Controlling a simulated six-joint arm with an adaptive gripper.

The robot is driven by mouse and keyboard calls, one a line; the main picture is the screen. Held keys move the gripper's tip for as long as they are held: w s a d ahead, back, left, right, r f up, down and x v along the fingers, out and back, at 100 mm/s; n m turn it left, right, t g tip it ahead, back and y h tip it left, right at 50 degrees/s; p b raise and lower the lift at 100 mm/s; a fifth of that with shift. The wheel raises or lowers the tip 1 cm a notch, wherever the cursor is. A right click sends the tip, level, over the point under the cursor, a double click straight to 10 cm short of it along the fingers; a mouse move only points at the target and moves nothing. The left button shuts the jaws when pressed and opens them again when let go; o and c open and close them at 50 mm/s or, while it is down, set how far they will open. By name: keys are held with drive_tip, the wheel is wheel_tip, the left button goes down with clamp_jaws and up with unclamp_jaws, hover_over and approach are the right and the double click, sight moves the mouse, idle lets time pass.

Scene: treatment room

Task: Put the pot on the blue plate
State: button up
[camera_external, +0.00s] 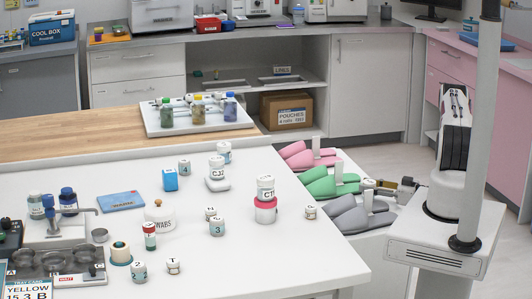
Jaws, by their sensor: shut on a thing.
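Several small white pots stand on the table, so I cannot tell which is the task's pot. One labelled white pot (265,186) sits on a pink-and-white pot (266,213). Another white pot (217,165) sits on a white base near the middle. I cannot make out my gripper in this view, nor anything held in it.
A white rack with colored-capped bottles (198,113) is at the back. Slippers (332,182) lie beyond the right edge. A pole (483,120) rises at the right. The front-right tabletop is clear.

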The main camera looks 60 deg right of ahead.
drive_tip(key=shift+f, duration=0.15)
drive_tip(key=o, duration=1.1)
drive_tip(key=s+d, duration=0.1)
drive_tip(key=s, duration=1.1)
drive_tip(key=shift+o, duration=0.4)
